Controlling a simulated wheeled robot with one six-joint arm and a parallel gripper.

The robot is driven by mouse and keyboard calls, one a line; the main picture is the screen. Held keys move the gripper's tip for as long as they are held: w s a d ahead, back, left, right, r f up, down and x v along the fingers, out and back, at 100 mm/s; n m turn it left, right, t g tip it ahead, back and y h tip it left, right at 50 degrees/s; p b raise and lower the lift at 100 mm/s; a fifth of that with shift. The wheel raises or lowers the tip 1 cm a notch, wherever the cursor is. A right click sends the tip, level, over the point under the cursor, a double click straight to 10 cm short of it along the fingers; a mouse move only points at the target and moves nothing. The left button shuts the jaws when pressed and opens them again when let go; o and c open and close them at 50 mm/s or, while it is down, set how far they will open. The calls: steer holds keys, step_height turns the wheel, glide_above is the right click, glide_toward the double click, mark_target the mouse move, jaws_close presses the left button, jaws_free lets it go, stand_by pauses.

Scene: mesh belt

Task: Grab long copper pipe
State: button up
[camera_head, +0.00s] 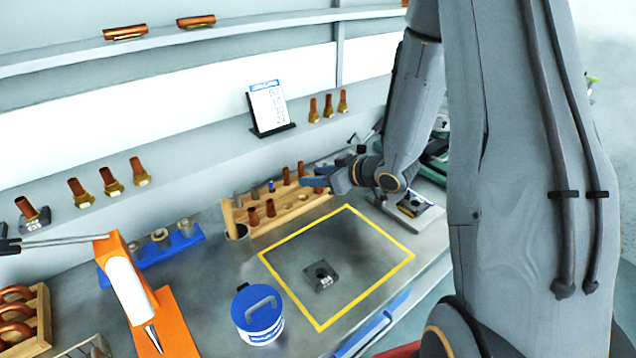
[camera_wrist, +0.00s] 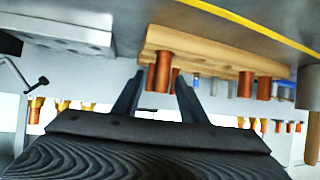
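A wooden rack (camera_head: 290,217) on the bench holds several upright copper pipes of differing length, among them a taller-looking copper pipe (camera_head: 286,176). My gripper (camera_head: 314,182) is low over the right end of the rack and partly hides it. In the wrist view the rack (camera_wrist: 205,58) appears upside down. There my gripper (camera_wrist: 158,92) is open, with a copper pipe (camera_wrist: 162,75) between its fingertips in the picture and gaps on both sides. I cannot tell whether the fingers reach around it. Which pipe is the long one is not certain.
A yellow-outlined square (camera_head: 337,264) with a small dark fixture (camera_head: 321,275) lies before the rack. A blue-and-white canister (camera_head: 258,314), an orange stand (camera_head: 130,290) and a blue holder (camera_head: 160,252) stand left. Brass-ended copper pieces (camera_head: 111,181) stand on the ledge behind.

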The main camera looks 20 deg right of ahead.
steer(key=shift+p+x, duration=0.3)
steer(key=shift+x, duration=1.15)
steer(key=shift+r, duration=0.1)
jaws_close()
steer(key=shift+r, duration=0.15)
